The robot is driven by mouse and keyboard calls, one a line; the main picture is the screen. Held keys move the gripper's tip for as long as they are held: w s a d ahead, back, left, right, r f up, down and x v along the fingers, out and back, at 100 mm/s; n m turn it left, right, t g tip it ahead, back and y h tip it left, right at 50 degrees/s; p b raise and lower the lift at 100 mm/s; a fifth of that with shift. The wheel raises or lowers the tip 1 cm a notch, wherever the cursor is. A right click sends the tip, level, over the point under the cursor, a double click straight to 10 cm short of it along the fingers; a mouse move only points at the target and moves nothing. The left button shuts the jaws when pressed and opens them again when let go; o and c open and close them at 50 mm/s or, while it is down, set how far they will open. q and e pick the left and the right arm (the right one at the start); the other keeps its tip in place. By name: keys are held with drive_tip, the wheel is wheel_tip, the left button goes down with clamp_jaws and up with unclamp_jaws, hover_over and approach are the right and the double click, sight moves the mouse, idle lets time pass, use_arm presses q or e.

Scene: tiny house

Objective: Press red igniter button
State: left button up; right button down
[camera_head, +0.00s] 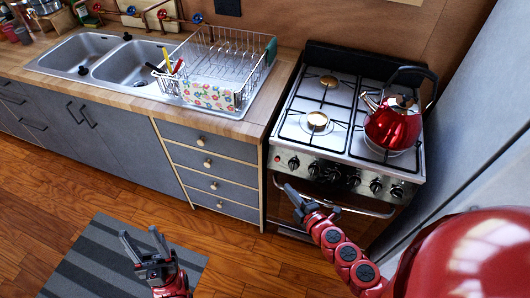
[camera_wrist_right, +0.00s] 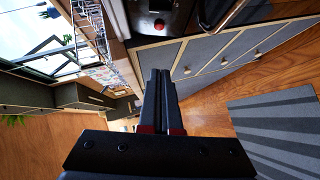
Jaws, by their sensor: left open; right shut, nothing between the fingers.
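The red igniter button (camera_wrist_right: 158,24) shows as a small red dot on the dark stove front, near the top of the right wrist view. My right gripper (camera_head: 289,188) is shut and empty, in front of and below the left end of the stove's knob row. In the right wrist view its closed fingers (camera_wrist_right: 160,72) point toward the cabinets, with the button beyond their tips, apart from them. My left gripper (camera_head: 139,236) is open and empty above the floor, left of the stove.
The stove (camera_head: 341,140) has a front row of black knobs, an oven handle (camera_head: 360,208) below, and a red kettle (camera_head: 393,127) on its right burner. Drawers (camera_head: 210,167) stand left of it. A striped mat (camera_head: 85,265) lies on the otherwise open floor.

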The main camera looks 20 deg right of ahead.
drive_tip(key=shift+d+r, duration=0.15)
drive_tip(key=shift+d, duration=0.1)
drive_tip(key=shift+s, duration=0.1)
drive_tip(key=p, duration=0.1)
approach(277, 160)
drive_tip(key=w+a, duration=0.3)
drive_tip(key=a, duration=0.1)
drive_tip(key=shift+w+d+f+b, duration=0.2)
drive_tip(key=shift+w+d+f, duration=0.1)
drive_tip(key=shift+w, duration=0.3)
drive_tip(key=shift+w+d+f+b, duration=0.2)
drive_tip(key=shift+w+d+f, duration=0.1)
drive_tip(key=shift+w, duration=0.35)
drive_tip(key=shift+w+d+f, duration=0.1)
drive_tip(key=shift+w+d, duration=0.1)
drive_tip(key=shift+w, duration=0.15)
